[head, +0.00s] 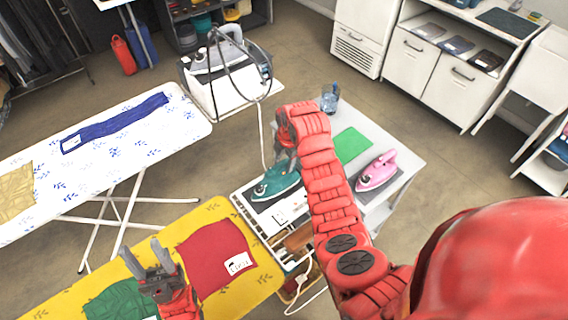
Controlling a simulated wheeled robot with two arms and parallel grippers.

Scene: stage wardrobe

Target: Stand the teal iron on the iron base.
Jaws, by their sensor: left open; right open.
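The teal iron (272,184) is on the white side table, at its left end, over a dark flat pad (262,206). I cannot tell whether this pad is the iron base. The iron's rear and handle are partly hidden by my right gripper (284,163), which points down over it with open jaws; contact is unclear. My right arm also covers the ground to the right of the iron. My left gripper (148,258) is open and empty above the yellow ironing board, pointing up in the picture.
A grey iron with a hose (217,56) stands behind. The yellow board (207,217) bears a red cloth (215,256).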

